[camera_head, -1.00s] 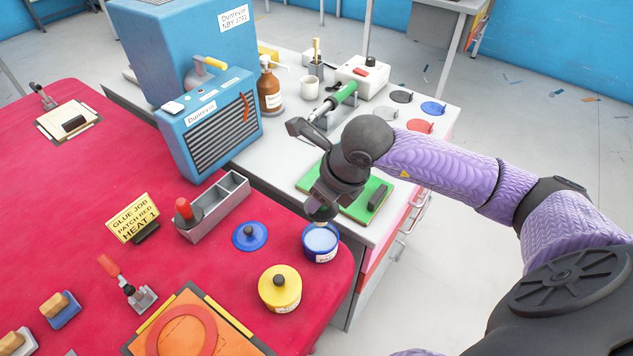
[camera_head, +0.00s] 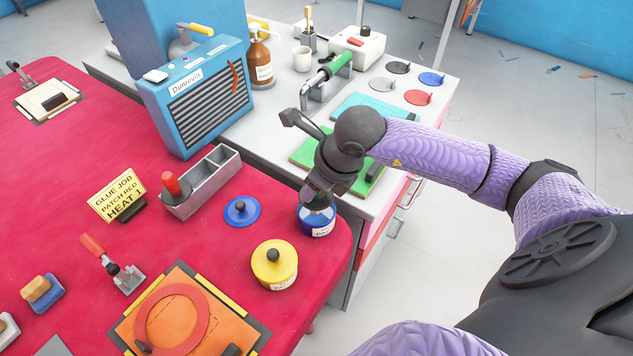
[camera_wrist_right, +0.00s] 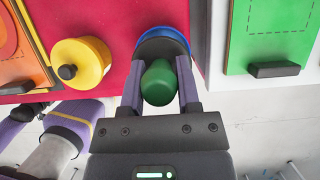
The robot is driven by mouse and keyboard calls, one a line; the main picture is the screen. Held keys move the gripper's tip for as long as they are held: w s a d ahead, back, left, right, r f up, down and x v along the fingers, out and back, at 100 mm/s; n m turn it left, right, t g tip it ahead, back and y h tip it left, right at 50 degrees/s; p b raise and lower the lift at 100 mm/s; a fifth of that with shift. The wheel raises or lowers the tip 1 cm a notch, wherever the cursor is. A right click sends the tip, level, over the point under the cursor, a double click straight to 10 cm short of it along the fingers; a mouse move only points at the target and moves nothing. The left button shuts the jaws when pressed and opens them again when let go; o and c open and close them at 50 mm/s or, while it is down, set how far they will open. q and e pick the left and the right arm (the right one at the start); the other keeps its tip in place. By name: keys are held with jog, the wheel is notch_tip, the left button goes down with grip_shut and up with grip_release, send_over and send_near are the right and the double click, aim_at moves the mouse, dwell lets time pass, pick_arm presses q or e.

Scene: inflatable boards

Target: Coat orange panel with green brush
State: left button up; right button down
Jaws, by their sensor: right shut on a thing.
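The orange panel (camera_head: 208,336) lies on the red table at the bottom of the head view, with a red ring (camera_head: 152,322) on it. Its edge also shows at the left of the wrist view (camera_wrist_right: 40,68). My right gripper (camera_head: 316,192) is directly over the blue tin (camera_head: 318,226), pointing down. In the wrist view its fingers are shut on the green brush's handle (camera_wrist_right: 158,84), with the blue tin's rim (camera_wrist_right: 178,45) around and beyond it. The brush's lower end is hidden, so I cannot tell how deep it is.
A yellow tin (camera_head: 274,268) stands between the blue tin and the panel. A blue lid (camera_head: 241,214), grey tray (camera_head: 205,182) and sign (camera_head: 118,195) are farther left. A green mat (camera_head: 305,152) lies on the white counter behind the gripper.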

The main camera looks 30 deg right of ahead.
jog(key=shift+f+b, duration=0.5)
jog(key=shift+f, duration=0.05)
dwell(1.3)
notch_tip(320, 180, up, 7)
jog(key=p, duration=0.5)
jog(key=shift+r, duration=0.15)
dwell(0.4)
